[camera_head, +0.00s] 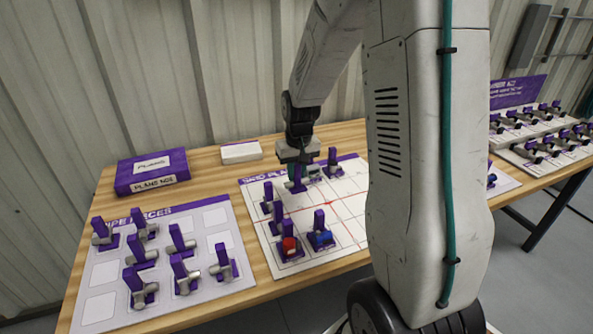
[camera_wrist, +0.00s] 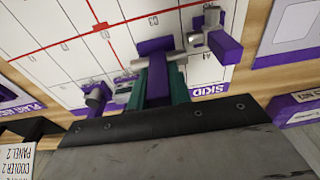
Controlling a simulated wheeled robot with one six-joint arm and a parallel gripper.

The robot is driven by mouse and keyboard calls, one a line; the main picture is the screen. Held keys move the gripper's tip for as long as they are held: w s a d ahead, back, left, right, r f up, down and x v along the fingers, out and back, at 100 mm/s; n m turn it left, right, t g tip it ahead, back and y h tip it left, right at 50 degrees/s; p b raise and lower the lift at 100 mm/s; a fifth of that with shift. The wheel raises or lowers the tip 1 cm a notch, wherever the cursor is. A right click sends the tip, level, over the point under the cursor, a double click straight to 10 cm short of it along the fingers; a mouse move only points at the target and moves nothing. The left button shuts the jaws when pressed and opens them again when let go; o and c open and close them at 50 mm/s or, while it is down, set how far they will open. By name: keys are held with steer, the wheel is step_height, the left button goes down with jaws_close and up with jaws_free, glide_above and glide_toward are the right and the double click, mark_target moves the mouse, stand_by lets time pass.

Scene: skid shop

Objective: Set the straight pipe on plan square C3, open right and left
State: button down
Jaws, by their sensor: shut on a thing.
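My gripper (camera_head: 296,157) is over the far part of the white skid plan sheet (camera_head: 345,208). Its teal fingers (camera_wrist: 157,86) are shut on the purple upright grip of a pipe piece (camera_wrist: 156,50). In the head view the held piece (camera_head: 296,185) shows just under the fingers.
Several pieces stand on the plan, including a red one (camera_head: 289,246), a blue one (camera_head: 320,237) and a purple-gripped one (camera_head: 332,160) close by the gripper. The pipe pieces sheet (camera_head: 101,307) holds several more. A purple plans box (camera_head: 151,170) stands behind. The plan's right middle looks clear.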

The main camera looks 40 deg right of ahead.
mark_target(297, 180)
steer(key=shift+f, duration=0.15)
steer(key=shift+f, duration=1.6)
steer(key=shift+f, duration=0.7)
steer(key=c, duration=1.2)
jaws_free()
steer(key=shift+r, duration=0.25)
steer(key=shift+r, duration=0.35)
steer(key=shift+r, duration=3.5)
